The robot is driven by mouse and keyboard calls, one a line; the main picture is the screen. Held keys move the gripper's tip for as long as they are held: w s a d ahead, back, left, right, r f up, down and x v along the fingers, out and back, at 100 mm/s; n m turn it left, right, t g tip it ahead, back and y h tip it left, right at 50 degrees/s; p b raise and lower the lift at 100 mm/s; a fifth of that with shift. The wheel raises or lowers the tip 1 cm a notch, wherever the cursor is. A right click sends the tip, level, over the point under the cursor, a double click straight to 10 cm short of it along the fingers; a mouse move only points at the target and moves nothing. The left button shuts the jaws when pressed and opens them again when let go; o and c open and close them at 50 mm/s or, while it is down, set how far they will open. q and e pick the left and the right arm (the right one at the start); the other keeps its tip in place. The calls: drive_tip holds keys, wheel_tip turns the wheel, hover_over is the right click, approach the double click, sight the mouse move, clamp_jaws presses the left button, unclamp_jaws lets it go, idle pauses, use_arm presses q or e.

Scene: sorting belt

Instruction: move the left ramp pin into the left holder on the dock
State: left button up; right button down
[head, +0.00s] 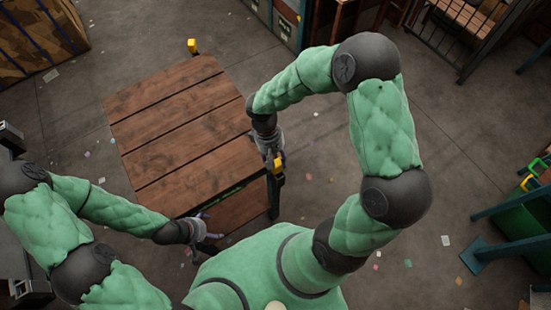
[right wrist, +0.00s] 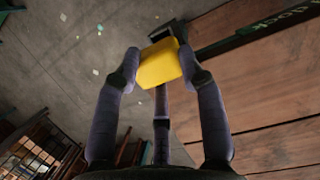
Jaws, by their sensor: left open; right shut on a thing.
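A yellow pin (right wrist: 160,63) is between the fingers of my right gripper (right wrist: 158,68), which is shut on it. The same pin shows in the head view (head: 278,161) at the right edge of the wooden-topped dock (head: 180,125), just above a dark post (head: 273,195). The fingers hide part of the pin, and I cannot tell whether it touches the post. A second yellow pin (head: 192,46) stands at the dock's far edge. I cannot tell which pin is the left one. My left gripper (head: 212,235) is open and empty near the dock's front edge.
A dark rail with green lettering (right wrist: 262,27) runs along the dock's edge. A wooden crate (head: 40,40) stands at the far left, and green and dark metal frames (head: 510,225) stand at the right. The floor around the dock is open, with small paper scraps.

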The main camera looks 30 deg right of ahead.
drive_tip(key=shift+f+b, duration=0.55)
drive_tip(key=shift+f, duration=0.25)
drive_tip(key=c, duration=0.7)
unclamp_jaws()
drive_tip(key=shift+r, duration=0.1)
drive_tip(key=shift+o, duration=0.2)
drive_tip(key=v, duration=1.2)
drive_tip(key=shift+s, duration=0.15)
